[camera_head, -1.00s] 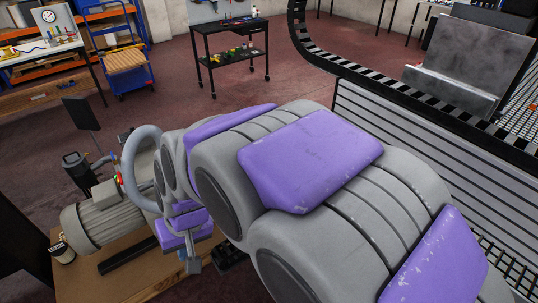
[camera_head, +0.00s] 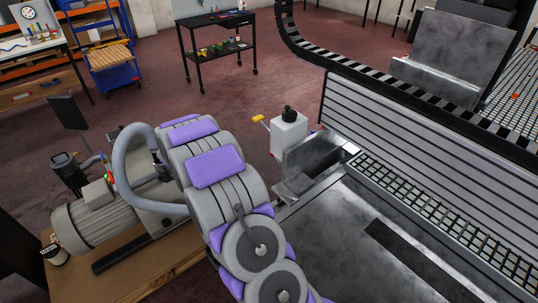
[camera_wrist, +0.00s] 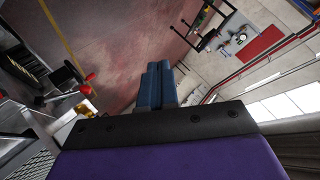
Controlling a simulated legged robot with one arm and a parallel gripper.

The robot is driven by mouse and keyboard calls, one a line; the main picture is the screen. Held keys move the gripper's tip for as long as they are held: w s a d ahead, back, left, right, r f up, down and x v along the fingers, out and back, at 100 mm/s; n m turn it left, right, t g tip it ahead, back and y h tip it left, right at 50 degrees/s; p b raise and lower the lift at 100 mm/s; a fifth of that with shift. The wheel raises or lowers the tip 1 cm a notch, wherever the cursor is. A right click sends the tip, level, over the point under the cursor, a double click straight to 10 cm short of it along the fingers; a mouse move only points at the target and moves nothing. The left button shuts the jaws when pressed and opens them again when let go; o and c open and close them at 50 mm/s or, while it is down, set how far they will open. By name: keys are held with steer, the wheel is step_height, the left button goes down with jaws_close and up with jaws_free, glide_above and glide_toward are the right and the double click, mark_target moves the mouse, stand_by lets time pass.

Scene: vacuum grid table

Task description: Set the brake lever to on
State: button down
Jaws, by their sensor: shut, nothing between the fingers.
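A white box (camera_head: 288,135) with a black knob on top stands by the near end of the table's slatted side, in the head view. A yellow-tipped handle (camera_head: 259,119) sticks out from its left side; this looks like the brake lever, but its setting is not readable. In the wrist view a yellow piece (camera_wrist: 87,109) shows at the lower left and may be the same handle. My gripper (camera_wrist: 160,70) is shut and empty in the wrist view, with its blue fingers together, apart from and right of the yellow piece. In the head view the gripper is hidden behind my arm.
A grey motor (camera_head: 95,217) with a hose stands on a wooden base at left. The grey metal table (camera_head: 350,240) fills the lower right. A dark cable chain (camera_head: 385,88) runs behind it. A black cart (camera_head: 215,45) stands farther back on open red floor.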

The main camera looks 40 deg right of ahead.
steer(key=s+d+f+m+g+h, duration=0.4)
steer(key=d+f, duration=0.3)
steer(key=d, duration=0.4)
steer(key=m+g+h+b, duration=0.1)
steer(key=m+g+h, duration=0.2)
steer(key=m+g, duration=0.1)
glide_above(280, 163)
steer(key=w+a, duration=0.3)
steer(key=a, duration=0.1)
step_height(280, 163, down, 10)
steer(key=shift+w+d+f, duration=0.55)
steer(key=shift+w+d, duration=0.05)
steer(key=shift+w, duration=0.15)
